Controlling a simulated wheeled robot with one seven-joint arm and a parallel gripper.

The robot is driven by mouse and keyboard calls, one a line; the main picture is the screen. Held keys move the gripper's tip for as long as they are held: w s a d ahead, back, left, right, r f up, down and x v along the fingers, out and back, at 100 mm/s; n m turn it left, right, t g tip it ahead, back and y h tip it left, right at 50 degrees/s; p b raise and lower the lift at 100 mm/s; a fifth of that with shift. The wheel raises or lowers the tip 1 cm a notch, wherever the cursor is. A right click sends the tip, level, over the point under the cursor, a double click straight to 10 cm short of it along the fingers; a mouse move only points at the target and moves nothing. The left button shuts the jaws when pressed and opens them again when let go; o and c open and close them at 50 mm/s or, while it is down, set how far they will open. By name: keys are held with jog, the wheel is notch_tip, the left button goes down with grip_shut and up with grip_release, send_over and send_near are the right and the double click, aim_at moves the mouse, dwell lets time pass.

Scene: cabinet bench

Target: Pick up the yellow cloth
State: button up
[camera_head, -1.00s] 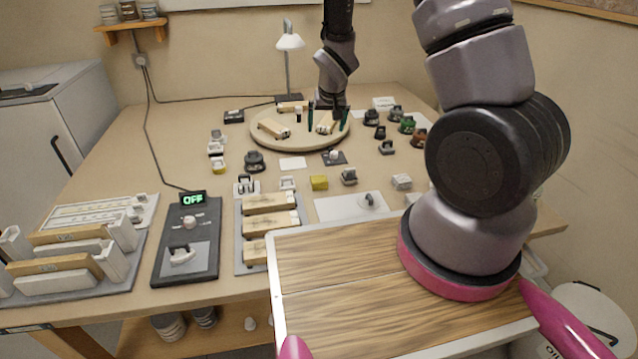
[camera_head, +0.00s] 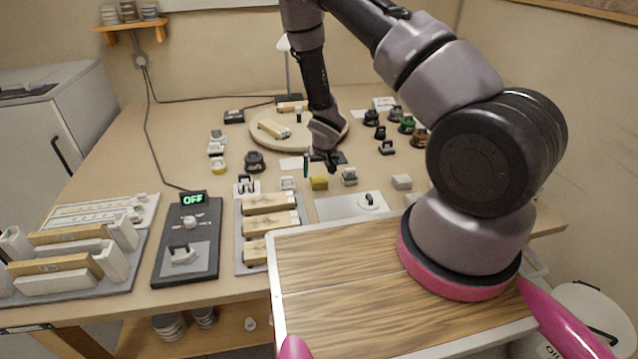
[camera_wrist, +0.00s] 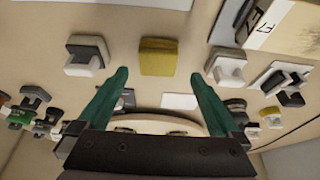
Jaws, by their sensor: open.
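The yellow cloth (camera_head: 319,183) is a small folded, block-like piece lying on the bench near its middle. In the wrist view the cloth (camera_wrist: 158,57) sits centred, around the gap between my fingertips. My gripper (camera_head: 320,167) is open and empty, its green fingers pointing down just behind and above the cloth. The fingers also show in the wrist view (camera_wrist: 160,74), spread to either side of the cloth and apart from it. How high they are above it is hard to tell.
A grey-and-white block (camera_head: 349,177) stands close right of the cloth, and a white one (camera_head: 287,184) close left. A round wooden board (camera_head: 262,135) lies behind. Wooden blocks on a tray (camera_head: 268,203) and a white plate (camera_head: 340,208) lie nearer the front.

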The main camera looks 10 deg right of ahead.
aim_at(319, 178)
jog(key=x, duration=0.4)
jog(key=shift+w+d+f, duration=0.1)
jog(key=shift+d+f, duration=0.05)
jog(key=c, duration=1.3)
notch_tip(319, 178, up, 10)
jog(key=shift+r, duration=0.1)
